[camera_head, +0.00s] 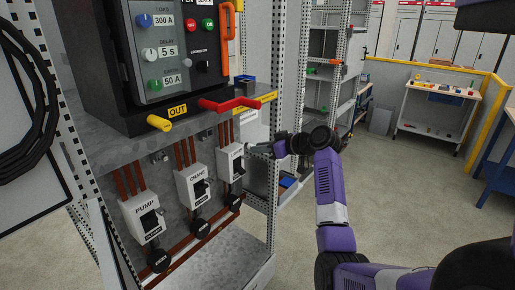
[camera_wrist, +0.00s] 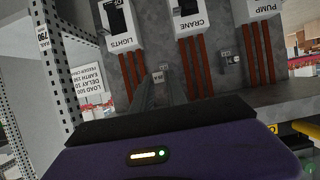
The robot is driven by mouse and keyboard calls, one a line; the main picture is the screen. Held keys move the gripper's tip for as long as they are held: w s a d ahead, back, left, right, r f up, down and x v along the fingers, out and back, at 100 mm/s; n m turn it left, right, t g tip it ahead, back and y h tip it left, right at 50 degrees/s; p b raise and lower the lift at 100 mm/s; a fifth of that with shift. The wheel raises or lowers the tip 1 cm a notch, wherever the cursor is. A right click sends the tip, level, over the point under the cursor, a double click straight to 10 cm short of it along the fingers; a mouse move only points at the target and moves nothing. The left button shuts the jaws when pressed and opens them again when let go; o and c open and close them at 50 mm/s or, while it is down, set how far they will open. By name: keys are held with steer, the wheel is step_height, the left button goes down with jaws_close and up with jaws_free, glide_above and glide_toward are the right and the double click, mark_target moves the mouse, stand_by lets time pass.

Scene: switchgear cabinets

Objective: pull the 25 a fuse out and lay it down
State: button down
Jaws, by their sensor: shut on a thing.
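My gripper (camera_head: 254,148) is in front of the right end of the grey panel, beside the LIGHTS switch in the picture. In the wrist view, which is upside down, its two dark fingers (camera_wrist: 158,88) point at the panel with a narrow gap between them. They are shut on the 25 A fuse, which is mostly hidden between them. A small label reading 25 A (camera_wrist: 158,77) shows past the fingertips, between the LIGHTS and CRANE switches. A small holder (camera_head: 205,134) shows at that place on the panel in the head view.
The LIGHTS (camera_head: 231,163), CRANE (camera_head: 192,186) and PUMP (camera_head: 145,217) switches stand in a row below a grey ledge. A red handle (camera_head: 230,104) and a yellow handle (camera_head: 159,123) stick out above. A perforated post (camera_head: 283,110) stands close behind my gripper.

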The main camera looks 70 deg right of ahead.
steer(key=v, duration=0.7)
steer(key=shift+s+f, duration=0.3)
steer(key=shift+s, duration=0.1)
stand_by(0.4)
steer(key=shift+a, duration=0.15)
stand_by(0.4)
